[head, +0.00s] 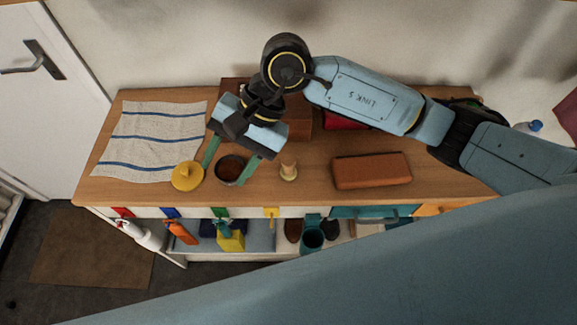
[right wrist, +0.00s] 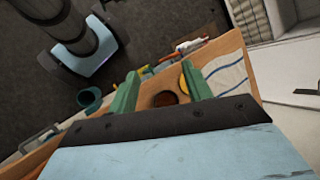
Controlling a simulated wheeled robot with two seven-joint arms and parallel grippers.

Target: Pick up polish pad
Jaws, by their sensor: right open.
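I cannot tell for sure which thing is the polish pad. A round dark tin with brown inside (head: 231,169) sits on the wooden top. It also shows in the right wrist view (right wrist: 165,99). A round yellow piece with a small knob (head: 187,177) lies left of it. A small pale knobbed piece (head: 288,171) stands to its right. My right gripper (head: 224,174) is open, its green fingers pointing down on either side of the tin in the head view. Nothing shows held between the fingers in the right wrist view (right wrist: 159,74). My left gripper is not seen.
A striped cloth (head: 152,138) lies at the left. A red-brown block (head: 371,170) lies right of centre. A brown box (head: 299,123) stands behind, partly hidden by my right arm. A shelf below holds spray bottles (head: 182,232) and a teal cup (head: 312,239).

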